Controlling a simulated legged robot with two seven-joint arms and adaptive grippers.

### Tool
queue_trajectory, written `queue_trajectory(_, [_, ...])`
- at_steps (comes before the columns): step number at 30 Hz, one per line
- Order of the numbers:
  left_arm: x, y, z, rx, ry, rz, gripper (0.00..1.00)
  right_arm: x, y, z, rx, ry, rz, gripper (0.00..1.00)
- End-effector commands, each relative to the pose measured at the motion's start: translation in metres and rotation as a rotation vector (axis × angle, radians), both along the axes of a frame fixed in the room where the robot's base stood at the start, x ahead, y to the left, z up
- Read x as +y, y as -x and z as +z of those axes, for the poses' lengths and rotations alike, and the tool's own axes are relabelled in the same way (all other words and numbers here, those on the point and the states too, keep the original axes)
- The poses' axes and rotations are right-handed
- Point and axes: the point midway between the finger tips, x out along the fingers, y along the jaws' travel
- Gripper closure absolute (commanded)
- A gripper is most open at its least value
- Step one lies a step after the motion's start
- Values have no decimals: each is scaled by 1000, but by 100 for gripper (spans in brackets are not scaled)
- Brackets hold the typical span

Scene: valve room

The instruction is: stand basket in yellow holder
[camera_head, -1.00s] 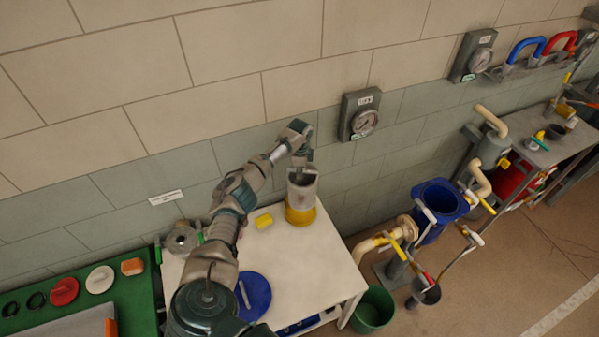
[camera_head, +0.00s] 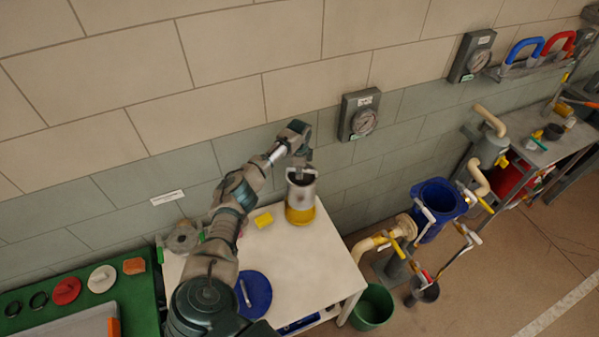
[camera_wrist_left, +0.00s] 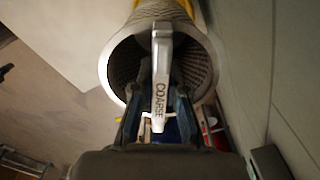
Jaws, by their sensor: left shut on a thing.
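The basket (camera_head: 301,189) is a grey mesh cylinder with an open top and a handle strip marked COARSE. It stands about upright at the yellow holder (camera_head: 300,214) on the white table, its lower part hidden inside the holder. The left wrist view shows the basket's rim and mesh (camera_wrist_left: 118,66), with the yellow of the holder (camera_wrist_left: 190,8) beyond. My left gripper (camera_wrist_left: 158,105) is shut on the basket's handle (camera_wrist_left: 161,70). In the head view my left gripper (camera_head: 301,167) is at the basket's top. My right gripper is not in view.
The white table (camera_head: 300,262) also bears a small yellow block (camera_head: 263,220), a blue disc lid (camera_head: 254,294) and a grey flanged part (camera_head: 183,239). A green bucket (camera_head: 372,307) stands beside it.

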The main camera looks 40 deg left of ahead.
Motion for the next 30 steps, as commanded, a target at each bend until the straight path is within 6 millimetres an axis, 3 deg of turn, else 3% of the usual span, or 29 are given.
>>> queue_trajectory(17, [1, 0, 0, -1, 0, 1, 100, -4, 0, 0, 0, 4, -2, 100])
queue_trajectory(30, [0, -1, -22, -1, -1, 0, 100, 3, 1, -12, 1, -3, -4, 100])
